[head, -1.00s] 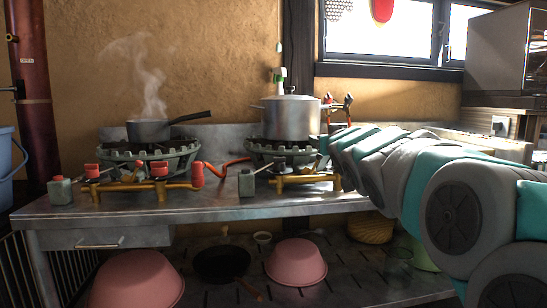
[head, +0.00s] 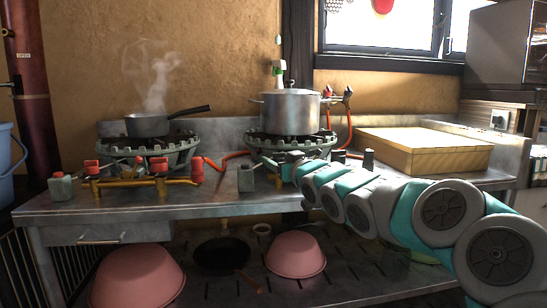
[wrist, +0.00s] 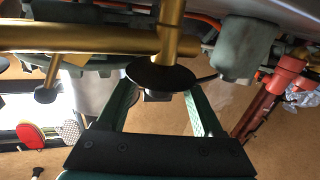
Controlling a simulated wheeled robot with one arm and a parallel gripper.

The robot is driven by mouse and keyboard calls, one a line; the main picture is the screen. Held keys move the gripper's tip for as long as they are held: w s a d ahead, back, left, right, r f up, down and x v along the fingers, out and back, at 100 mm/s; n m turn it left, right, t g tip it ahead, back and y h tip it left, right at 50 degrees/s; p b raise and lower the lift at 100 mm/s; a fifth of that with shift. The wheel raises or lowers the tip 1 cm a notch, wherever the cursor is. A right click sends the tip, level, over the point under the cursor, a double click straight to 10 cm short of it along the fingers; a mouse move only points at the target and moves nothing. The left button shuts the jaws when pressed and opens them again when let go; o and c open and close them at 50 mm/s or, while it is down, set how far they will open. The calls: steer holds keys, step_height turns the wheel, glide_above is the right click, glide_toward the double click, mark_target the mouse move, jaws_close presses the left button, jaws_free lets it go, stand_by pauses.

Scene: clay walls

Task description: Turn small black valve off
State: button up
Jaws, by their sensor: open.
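The small black valve is a round black disc (wrist: 160,75) on a short golden stem from a golden pipe (wrist: 80,38), seen in the upside-down wrist view. My gripper (wrist: 160,98) is open, with one green finger on each side of the disc's lower part. I cannot tell whether either finger touches it. In the head view my gripper (head: 279,166) is at the front of the right burner (head: 290,146), and it hides most of the golden pipe and the valve there.
A large silver pot (head: 290,113) stands on the right burner. A steaming pan (head: 148,126) stands on the left burner. A grey-green block (head: 246,178) and a red hose (head: 212,163) are beside my gripper. A wooden box (head: 425,150) lies at the right.

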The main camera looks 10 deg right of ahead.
steer(key=shift+w+a+r, duration=0.1)
steer(key=shift+w+a, duration=0.05)
steer(key=shift+w, duration=0.5)
steer(key=shift+x, duration=0.8)
jaws_close()
